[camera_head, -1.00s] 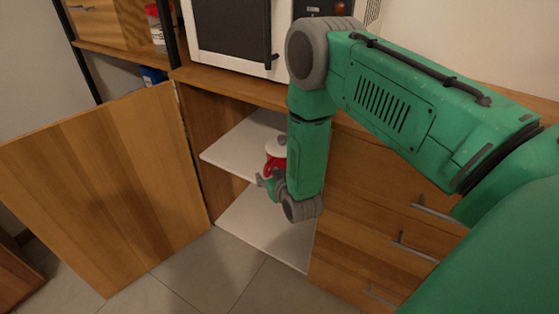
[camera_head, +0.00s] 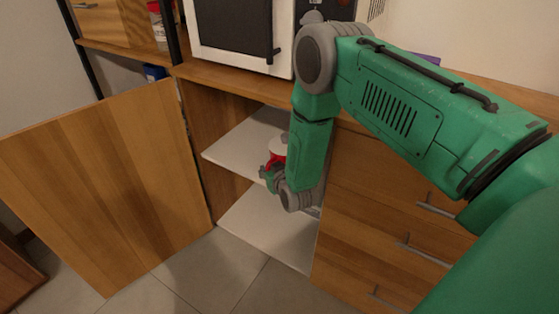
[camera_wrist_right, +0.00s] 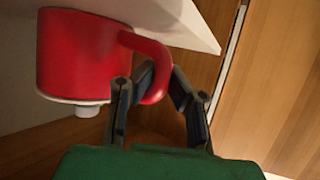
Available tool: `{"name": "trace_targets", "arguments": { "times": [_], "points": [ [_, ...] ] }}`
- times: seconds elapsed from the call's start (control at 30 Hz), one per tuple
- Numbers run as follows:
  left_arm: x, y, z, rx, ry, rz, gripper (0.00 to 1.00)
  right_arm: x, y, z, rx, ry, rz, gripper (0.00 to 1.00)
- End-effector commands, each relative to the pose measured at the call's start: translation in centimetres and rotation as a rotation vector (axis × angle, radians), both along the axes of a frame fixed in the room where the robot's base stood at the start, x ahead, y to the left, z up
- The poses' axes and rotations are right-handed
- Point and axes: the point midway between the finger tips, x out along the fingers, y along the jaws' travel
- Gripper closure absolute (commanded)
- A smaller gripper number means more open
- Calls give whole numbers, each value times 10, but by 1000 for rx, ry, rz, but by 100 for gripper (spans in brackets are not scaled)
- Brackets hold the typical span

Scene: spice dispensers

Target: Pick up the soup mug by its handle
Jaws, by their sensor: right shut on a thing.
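The red soup mug (camera_head: 278,149) with a white lid is on the upper shelf inside the open cabinet, partly hidden by my right arm. In the right wrist view the mug (camera_wrist_right: 78,52) appears upside down, with its curved red handle (camera_wrist_right: 152,50) to the right. My right gripper (camera_head: 268,175) is at the front edge of the shelf. In the right wrist view its fingers (camera_wrist_right: 160,80) are shut on the handle, one on each side of it. I cannot tell whether the mug is clear of the shelf. My left gripper is not in view.
The white upper shelf (camera_head: 228,153) and the empty-looking lower shelf (camera_head: 265,235) are in the cabinet. The open wooden door (camera_head: 105,185) stands at the left. Drawers (camera_head: 375,215) are at the right. A microwave (camera_head: 235,35) stands on the counter above.

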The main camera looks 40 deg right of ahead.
Motion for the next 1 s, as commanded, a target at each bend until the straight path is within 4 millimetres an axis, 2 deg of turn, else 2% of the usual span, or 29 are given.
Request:
{"name": "trace_targets", "arguments": {
  "times": [0.17,0.4,0.6,0.77,1.0],
  "points": [
    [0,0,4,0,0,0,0,-2,-1,8,0,6,-2,100],
    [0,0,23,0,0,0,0,-1,0,55,-1,1,-2,100],
    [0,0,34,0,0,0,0,-1,-1,87,-1,1,-2,100],
    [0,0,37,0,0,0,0,-1,-1,99,-1,2,-1,100],
    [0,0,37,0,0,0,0,-1,-1,99,-1,2,-1,100]
  ]
}}
